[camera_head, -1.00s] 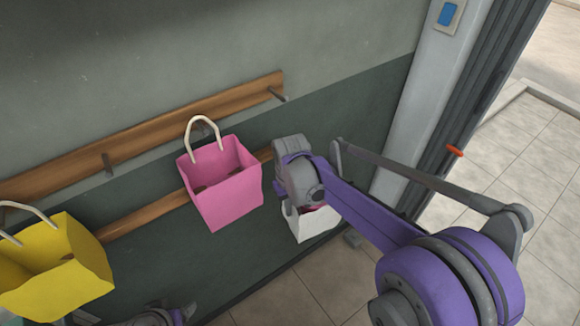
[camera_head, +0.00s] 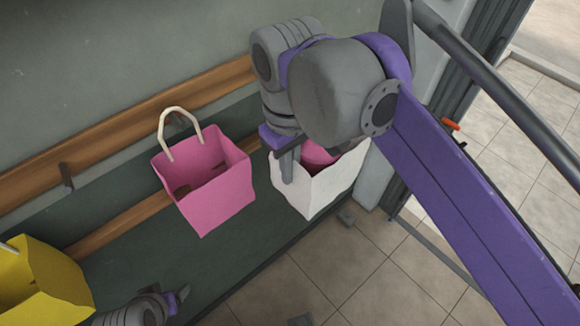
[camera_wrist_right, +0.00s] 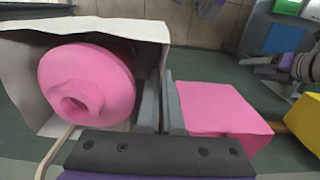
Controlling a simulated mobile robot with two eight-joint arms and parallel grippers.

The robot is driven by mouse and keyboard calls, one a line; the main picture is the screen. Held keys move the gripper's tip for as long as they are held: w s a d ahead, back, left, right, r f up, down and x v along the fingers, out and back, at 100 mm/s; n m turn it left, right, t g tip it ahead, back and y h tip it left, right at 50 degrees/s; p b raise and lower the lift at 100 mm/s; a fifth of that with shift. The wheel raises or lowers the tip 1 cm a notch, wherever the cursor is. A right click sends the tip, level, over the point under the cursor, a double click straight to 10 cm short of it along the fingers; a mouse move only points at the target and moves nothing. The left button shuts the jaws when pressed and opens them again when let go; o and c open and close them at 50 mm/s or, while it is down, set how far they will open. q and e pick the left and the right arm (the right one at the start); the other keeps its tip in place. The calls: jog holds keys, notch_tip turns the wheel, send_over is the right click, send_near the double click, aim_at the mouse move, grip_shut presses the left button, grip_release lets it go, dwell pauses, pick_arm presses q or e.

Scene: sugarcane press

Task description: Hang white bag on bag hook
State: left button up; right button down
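The white bag (camera_head: 335,185) is open-topped, with a round pink thing inside, and hangs from my right gripper (camera_head: 287,165) in front of the wall. In the right wrist view the bag (camera_wrist_right: 110,28) and its pale handle (camera_wrist_right: 55,150) show at the left. The right gripper (camera_wrist_right: 163,105) is nearly closed, with the bag's side wall between its fingers. The handle is outside the fingers. A wooden rail (camera_head: 120,129) carries dark hooks; a bare hook (camera_head: 67,177) is at the left. My right arm hides the rail's right end. My left gripper (camera_head: 177,298) is low; its opening is unclear.
A pink bag (camera_head: 215,200) hangs by its handle on a hook (camera_head: 178,118), left of the white bag. A yellow bag (camera_head: 45,285) is at the lower left. A lower wooden rail (camera_head: 120,222) runs behind the bags.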

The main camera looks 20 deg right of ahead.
jog(key=w+a+f, duration=0.1)
jog(key=w+a, duration=0.1)
jog(key=w, duration=0.3)
jog(key=w+a+f+b, duration=0.1)
jog(key=w+a, duration=0.1)
jog(key=w, duration=0.4)
jog(key=shift+f, duration=0.3)
dwell(0.9)
jog(key=shift+w, duration=0.1)
dwell(0.5)
jog(key=c, duration=1)
grip_release()
